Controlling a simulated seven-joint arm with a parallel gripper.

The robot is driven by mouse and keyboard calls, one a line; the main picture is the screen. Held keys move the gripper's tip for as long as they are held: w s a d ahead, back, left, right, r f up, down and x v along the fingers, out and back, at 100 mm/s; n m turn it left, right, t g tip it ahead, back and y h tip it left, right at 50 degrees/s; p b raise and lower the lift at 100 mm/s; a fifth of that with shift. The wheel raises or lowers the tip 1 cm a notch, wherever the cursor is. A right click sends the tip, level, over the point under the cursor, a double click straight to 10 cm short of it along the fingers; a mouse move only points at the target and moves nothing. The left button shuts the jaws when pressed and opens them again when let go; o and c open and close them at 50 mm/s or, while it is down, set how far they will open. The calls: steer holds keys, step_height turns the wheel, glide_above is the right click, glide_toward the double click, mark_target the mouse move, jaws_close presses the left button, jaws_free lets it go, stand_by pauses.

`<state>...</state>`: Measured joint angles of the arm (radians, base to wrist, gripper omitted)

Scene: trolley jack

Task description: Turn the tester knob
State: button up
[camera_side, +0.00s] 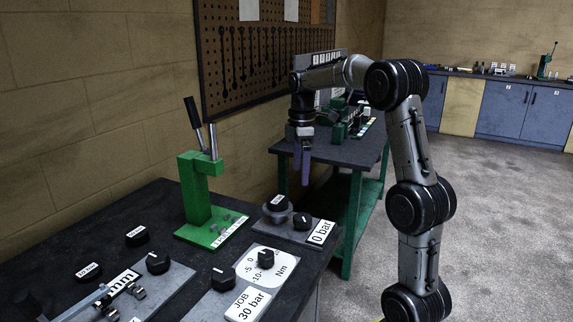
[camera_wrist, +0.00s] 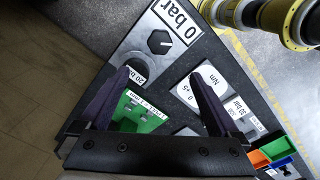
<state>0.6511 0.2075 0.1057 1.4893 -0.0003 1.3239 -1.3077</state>
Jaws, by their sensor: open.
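A round black knob with a white pointer line (camera_side: 303,221) sits on a grey plate beside a white "0 bar" label (camera_side: 322,232), near the bench's far end. The same knob (camera_wrist: 160,41) and label (camera_wrist: 175,18) show at the top of the wrist view. My gripper (camera_side: 301,176) points down above the far end of the bench, apart from the knob. In the wrist view my gripper (camera_wrist: 158,76) has its two purple fingers wide apart with nothing held; the knob lies beyond the fingertips.
A round part marked "20 bar" (camera_side: 277,203) stands left of the knob. A green lever press (camera_side: 197,195) rises to the left. An Nm dial with a black knob (camera_side: 265,258) and a "JOB 30 bar" label (camera_side: 247,304) are nearer. A green-legged table (camera_side: 350,150) stands behind.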

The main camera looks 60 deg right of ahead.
steer(key=s+a+r+t, duration=0.1)
steer(key=a+r, duration=0.2)
steer(key=a, duration=0.3)
steer(key=s+a+r+t, duration=0.1)
steer(key=s+a+r, duration=0.1)
steer(key=a, duration=0.4)
steer(key=s+a+r+n+t, duration=0.1)
steer(key=a+r, duration=0.3)
steer(key=a, duration=0.2)
steer(key=shift+s+h, duration=0.3)
steer(key=shift+s, duration=0.05)
steer(key=m+g, duration=0.3)
steer(key=m, duration=0.4)
glide_above(303, 217)
step_height(303, 217, down, 10)
steer(key=shift+y, duration=0.4)
step_height(303, 217, down, 13)
steer(key=shift+f, duration=0.15)
steer(key=shift+c, duration=0.3)
